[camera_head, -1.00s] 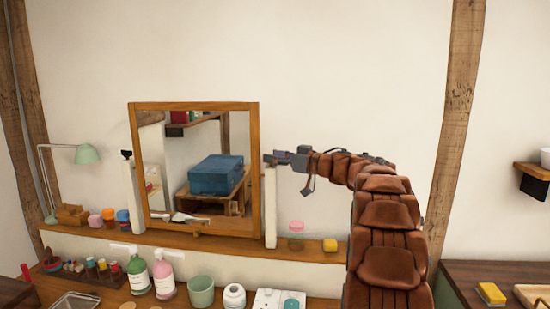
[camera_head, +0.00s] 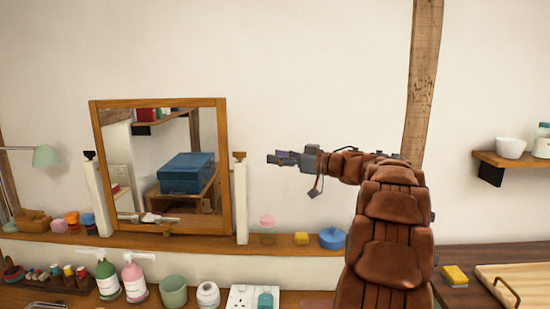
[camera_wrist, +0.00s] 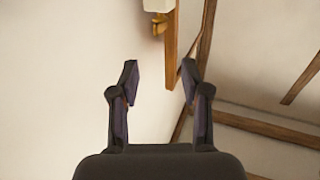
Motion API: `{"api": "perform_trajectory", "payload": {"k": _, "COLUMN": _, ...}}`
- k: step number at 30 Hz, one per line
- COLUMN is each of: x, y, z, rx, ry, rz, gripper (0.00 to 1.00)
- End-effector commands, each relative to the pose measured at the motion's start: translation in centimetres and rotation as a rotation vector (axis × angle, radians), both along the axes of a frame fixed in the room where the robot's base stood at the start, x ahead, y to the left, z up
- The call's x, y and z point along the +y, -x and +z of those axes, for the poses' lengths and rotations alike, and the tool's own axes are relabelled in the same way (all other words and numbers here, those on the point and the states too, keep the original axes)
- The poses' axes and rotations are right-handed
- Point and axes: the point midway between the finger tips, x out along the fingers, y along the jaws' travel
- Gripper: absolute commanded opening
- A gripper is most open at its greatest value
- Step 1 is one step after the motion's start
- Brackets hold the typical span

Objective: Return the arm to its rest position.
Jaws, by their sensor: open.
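My arm rises at the right of the head view, wrapped in brown padded covers, and bends to the left at its top. My gripper (camera_head: 272,159) points left in front of the bare wall, to the right of the mirror (camera_head: 227,180) and above the shelf. In the wrist view my gripper (camera_wrist: 160,82) shows two dark fingers spread apart with nothing between them. Behind them are pale wall, wooden beams and a wooden piece with a white block.
Bottles, a green cup (camera_head: 173,291) and a white jar (camera_head: 208,294) stand lower. The wall above my arm is clear.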

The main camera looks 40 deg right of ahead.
Motion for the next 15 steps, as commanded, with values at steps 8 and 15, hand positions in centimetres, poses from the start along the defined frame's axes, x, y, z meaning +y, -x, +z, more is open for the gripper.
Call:
{"api": "perform_trajectory", "payload": {"k": 8, "x": 0.03, "y": -0.03, "z": 0.02, "rx": 0.000, "ry": 0.001, "rz": 0.000, "gripper": 0.47}}
{"api": "perform_trajectory", "payload": {"k": 15, "x": 0.20, "y": -0.44, "z": 0.40, "rx": -0.008, "ry": 0.004, "rz": -0.011, "gripper": 0.47}}
